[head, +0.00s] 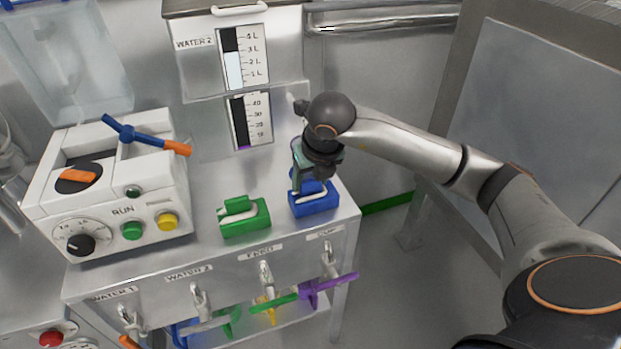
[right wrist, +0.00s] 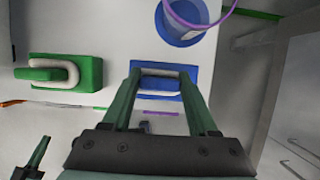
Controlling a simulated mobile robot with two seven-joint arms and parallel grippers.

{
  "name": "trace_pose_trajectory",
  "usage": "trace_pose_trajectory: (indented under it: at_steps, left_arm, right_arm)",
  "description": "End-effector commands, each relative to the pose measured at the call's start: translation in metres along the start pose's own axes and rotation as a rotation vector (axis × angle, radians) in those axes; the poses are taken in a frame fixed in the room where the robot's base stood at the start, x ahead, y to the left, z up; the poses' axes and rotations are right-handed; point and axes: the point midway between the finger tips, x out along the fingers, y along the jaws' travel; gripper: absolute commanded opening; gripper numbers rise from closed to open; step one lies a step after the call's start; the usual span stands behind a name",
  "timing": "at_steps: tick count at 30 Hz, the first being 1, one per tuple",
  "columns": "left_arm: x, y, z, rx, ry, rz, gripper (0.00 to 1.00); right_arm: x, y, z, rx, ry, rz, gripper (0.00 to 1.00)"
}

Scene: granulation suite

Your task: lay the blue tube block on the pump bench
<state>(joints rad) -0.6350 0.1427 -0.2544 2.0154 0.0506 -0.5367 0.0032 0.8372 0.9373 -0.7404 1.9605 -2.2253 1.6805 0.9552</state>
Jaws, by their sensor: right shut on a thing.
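The blue tube block (head: 314,205) is at the right front corner of the pump bench (head: 205,262), at the level of its top. I cannot tell for sure whether it bears fully on the bench. My right gripper (head: 298,180) points down over it and is shut on it. In the right wrist view, the gripper's green fingers (right wrist: 162,82) stand at both ends of the blue block (right wrist: 160,70). My left gripper is out of the head view; a dark part with a green finger (right wrist: 36,155) at the lower left of the right wrist view looks like it.
A green block (head: 245,222) with a pale tube stands left of the blue one. A white control box (head: 110,190) fills the bench's left side. A blue round container (right wrist: 185,20) stands behind the blue block. Valves with coloured handles line the bench front.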

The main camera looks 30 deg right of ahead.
Motion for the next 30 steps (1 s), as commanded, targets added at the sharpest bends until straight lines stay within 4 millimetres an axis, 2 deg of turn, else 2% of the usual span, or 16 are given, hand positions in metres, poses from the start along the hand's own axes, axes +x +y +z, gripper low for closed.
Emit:
trace_pose_trajectory:
  at_steps: [5, 6, 14, 24, 26, 30]
  left_arm:
    - [0.001, -0.001, 0.003, 0.0, -0.002, -0.001, 0.0]
    - [0.002, -0.001, 0.004, 0.0, -0.002, -0.001, 0.0]
    - [0.001, -0.001, 0.002, 0.0, -0.001, -0.002, 0.0]
    - [-0.001, -0.002, -0.004, 0.002, 0.006, -0.003, 0.0]
    - [0.0, -0.002, -0.005, 0.002, 0.007, -0.003, 0.0]
    - [-0.001, -0.002, -0.008, 0.002, 0.011, -0.003, 0.0]
  right_arm:
    - [0.002, 0.0, 0.0, 0.001, -0.001, 0.001, 0.0]
    - [0.002, 0.0, -0.001, 0.0, 0.0, 0.0, 0.6]
    - [0.001, 0.0, -0.001, 0.0, 0.0, 0.001, 0.89]
    - [-0.004, 0.001, 0.001, 0.0, -0.001, 0.001, 0.89]
    - [-0.011, 0.001, 0.002, 0.0, -0.004, 0.003, 0.89]
    - [-0.039, 0.001, 0.002, 0.0, -0.006, 0.003, 0.89]
